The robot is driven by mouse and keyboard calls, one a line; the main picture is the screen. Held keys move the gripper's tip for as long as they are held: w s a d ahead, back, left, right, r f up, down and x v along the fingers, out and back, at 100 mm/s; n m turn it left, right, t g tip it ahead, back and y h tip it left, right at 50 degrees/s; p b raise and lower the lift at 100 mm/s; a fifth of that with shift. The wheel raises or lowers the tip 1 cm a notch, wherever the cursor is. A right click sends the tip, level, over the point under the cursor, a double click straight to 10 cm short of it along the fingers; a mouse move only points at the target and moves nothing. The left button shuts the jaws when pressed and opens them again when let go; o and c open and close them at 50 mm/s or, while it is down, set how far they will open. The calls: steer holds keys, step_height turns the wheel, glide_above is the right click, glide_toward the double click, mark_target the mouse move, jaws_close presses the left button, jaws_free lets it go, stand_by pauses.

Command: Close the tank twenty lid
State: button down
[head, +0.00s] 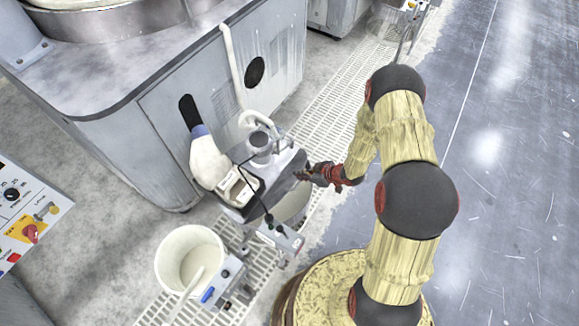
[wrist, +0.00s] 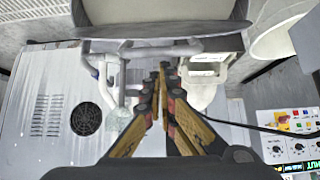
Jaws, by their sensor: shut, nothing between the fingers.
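The tank (head: 293,205) is a pale round container on the floor grating beside the machine, right of the white bucket. Its grey lid (head: 283,176) appears raised and tilted at the side toward the machine, with the tank's mouth partly exposed. My gripper (head: 305,174) is at the lid's upper right edge, above the tank; I cannot tell whether it touches the lid. In the wrist view, my gripper (wrist: 162,80) has its fingers together with nothing between them. A broad grey edge, probably the lid (wrist: 165,29), lies beyond the fingertips. No tank number is readable.
An open white bucket (head: 190,257) stands at the lower left. A pump (head: 262,142) with pipes and a white motor-like body (head: 208,163) crowd the tank's left. The grey machine cabinet (head: 165,120) stands behind. The floor (head: 510,180) at right is clear.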

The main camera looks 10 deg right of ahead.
steer(key=s+d+f+b, duration=0.4)
steer(key=f, duration=0.6)
steer(key=s+d+f+t+y+b, duration=0.1)
steer(key=s+d+f+b, duration=0.3)
steer(key=f, duration=0.7)
steer(key=shift+s+d, duration=0.4)
steer(key=shift+d, duration=0.1)
